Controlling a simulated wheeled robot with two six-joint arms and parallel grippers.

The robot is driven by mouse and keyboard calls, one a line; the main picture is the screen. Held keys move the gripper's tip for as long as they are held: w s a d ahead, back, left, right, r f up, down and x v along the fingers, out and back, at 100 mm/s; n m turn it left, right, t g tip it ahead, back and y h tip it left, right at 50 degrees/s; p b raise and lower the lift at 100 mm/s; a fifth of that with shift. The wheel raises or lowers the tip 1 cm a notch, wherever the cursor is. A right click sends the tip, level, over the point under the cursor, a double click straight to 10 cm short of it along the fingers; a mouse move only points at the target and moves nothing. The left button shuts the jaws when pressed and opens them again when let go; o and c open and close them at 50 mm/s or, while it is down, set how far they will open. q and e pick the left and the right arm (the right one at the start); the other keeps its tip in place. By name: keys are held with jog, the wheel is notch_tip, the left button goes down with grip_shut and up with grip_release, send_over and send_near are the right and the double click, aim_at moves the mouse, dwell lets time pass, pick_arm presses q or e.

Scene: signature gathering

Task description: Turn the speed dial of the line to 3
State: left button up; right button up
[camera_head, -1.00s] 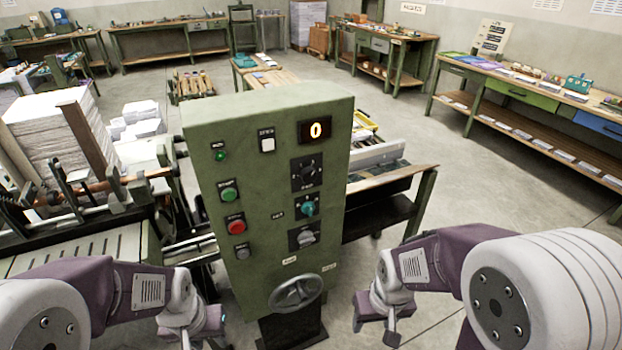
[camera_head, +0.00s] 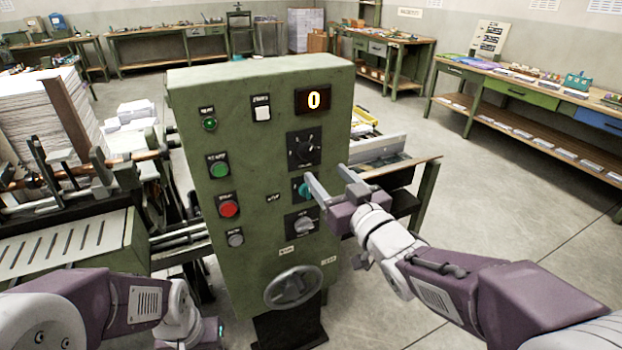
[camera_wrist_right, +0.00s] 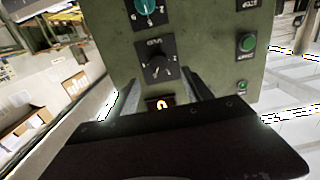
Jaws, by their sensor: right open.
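The green control cabinet (camera_head: 262,160) stands in front of me with a display (camera_head: 313,100) reading 0. A column of dials runs below it: a black dial (camera_head: 304,148) with a scale, a teal dial (camera_head: 301,188) and a grey dial (camera_head: 302,224). Their labels are too small to read. My open, empty right gripper (camera_head: 328,177) is at the right of the panel, its fingers toward the dials. In the right wrist view the black dial (camera_wrist_right: 157,62) and display (camera_wrist_right: 160,104) show between the fingers, apart from them. My left gripper (camera_head: 205,332) hangs low at the left.
Green, red and grey buttons (camera_head: 228,208) line the panel's left side. A handwheel (camera_head: 293,287) juts out below. Machine parts and paper stacks (camera_head: 45,118) stand left; a low table (camera_head: 395,175) is behind the cabinet at right.

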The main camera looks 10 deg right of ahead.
aim_at(309, 154)
jog(key=p+x, duration=0.1)
jog(key=x, duration=0.8)
jog(key=shift+w+d, duration=0.1)
jog(key=shift+w, duration=0.05)
grip_shut()
jog(key=shift+f, duration=0.1)
